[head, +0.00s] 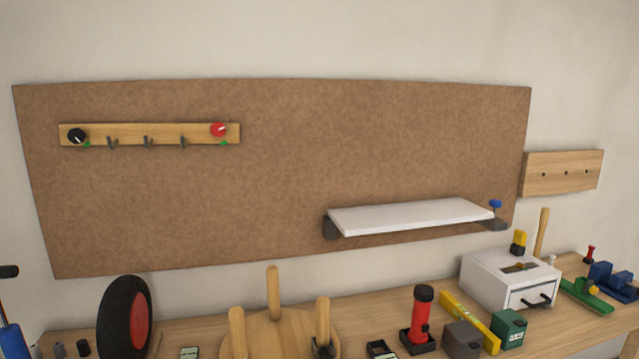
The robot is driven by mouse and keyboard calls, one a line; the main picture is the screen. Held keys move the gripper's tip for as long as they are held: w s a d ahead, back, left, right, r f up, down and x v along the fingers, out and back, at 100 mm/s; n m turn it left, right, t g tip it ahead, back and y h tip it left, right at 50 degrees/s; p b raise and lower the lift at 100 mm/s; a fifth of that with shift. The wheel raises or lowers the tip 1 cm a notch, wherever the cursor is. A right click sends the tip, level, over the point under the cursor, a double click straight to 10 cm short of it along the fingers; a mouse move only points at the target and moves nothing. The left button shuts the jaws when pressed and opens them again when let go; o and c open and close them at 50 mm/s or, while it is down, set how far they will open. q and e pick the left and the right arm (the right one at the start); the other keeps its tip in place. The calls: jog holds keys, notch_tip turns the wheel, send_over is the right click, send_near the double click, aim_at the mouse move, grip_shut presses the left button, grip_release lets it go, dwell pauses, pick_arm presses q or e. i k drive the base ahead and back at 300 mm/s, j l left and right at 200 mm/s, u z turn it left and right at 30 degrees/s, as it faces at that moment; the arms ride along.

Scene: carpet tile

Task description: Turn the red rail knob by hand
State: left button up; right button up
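The red knob (219,130) sits near the right end of a wooden rail (130,133) on the brown pegboard (290,160). It has a white pointer mark, which points right and slightly up. A small green mark shows just below it. A black knob (77,135) with a white mark is at the rail's left end, and several grey hooks hang between the two knobs. Neither of my grippers is in the head view.
A white shelf (410,215) juts out at the board's lower right. The workbench (375,310) below holds a black wheel with a red hub (126,315), a pegged wooden stand (270,325), a red-and-black torch-like item (421,315) and a white drawer box (508,280). The space before the rail is clear.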

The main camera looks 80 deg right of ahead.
aim_at(217, 129)
jog(key=z, duration=2.65)
